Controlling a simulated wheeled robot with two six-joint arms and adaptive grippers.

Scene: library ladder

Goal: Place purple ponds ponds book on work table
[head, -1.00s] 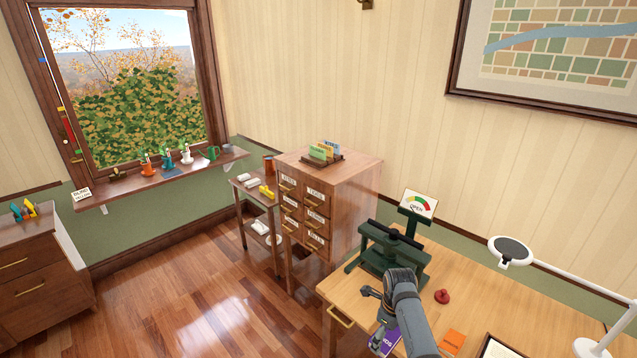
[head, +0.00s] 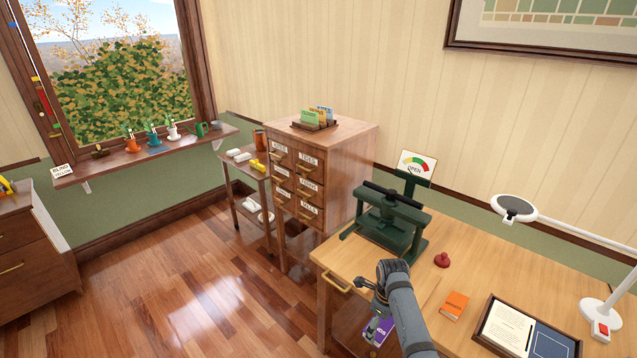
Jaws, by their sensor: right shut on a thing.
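The purple book (head: 384,326) shows below my right arm, partly hidden by the gripper, with part of its white lettering visible. My right gripper (head: 373,331) points down and is shut on the purple book. The work table (head: 452,258) is the light wooden one at the right. My left gripper is not in view.
On the table stand a green press (head: 390,222), a red knob-like thing (head: 441,260), an orange book (head: 454,305), an open book in a tray (head: 508,328) and a white lamp (head: 601,318). A card cabinet (head: 338,165) stands behind left.

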